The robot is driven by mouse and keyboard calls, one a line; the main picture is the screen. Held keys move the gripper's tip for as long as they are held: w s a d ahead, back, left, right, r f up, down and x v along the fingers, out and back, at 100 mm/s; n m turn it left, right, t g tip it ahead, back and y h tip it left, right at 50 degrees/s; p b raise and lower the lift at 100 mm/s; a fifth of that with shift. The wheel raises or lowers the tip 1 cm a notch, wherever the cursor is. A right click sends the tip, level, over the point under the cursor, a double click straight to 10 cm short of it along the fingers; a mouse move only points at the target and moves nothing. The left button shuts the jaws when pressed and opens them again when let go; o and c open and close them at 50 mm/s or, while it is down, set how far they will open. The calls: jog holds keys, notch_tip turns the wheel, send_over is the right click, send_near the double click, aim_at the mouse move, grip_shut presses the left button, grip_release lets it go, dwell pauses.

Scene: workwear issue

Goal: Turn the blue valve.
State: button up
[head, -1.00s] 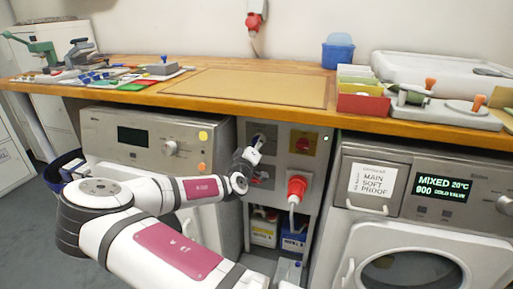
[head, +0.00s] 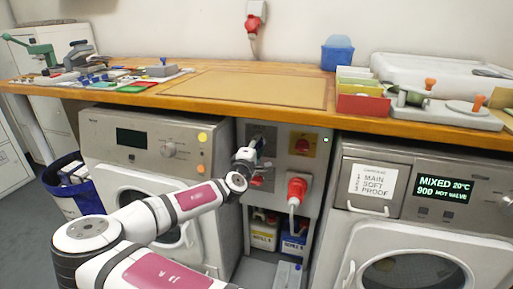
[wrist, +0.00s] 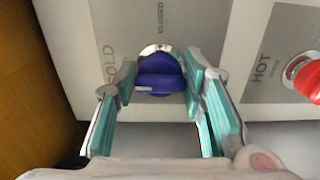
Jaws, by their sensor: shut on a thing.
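The blue valve (wrist: 160,75) shows in the wrist view on a grey panel, beside the printed words COLD and CLOSED. Its handle lies across the picture. My gripper (wrist: 160,84) has its two teal-padded fingers on either side of the blue handle, shut on it. In the head view my gripper (head: 252,158) is at the panel (head: 318,168) between the two machines and hides the blue valve there.
A red valve (wrist: 307,78) labelled HOT sits to the right in the wrist view. A red plug (head: 296,188) with a hanging cable and a red-and-yellow switch (head: 302,145) are close by. The wooden worktop (head: 215,107) overhangs the panel.

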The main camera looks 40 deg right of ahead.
dwell(0.4)
jog(key=o, duration=1.2)
jog(key=shift+c, duration=0.2)
jog(key=shift+a, duration=0.15)
jog(key=v, duration=1.1)
jog(key=shift+s+a, duration=0.3)
jog(key=shift+f, duration=0.1)
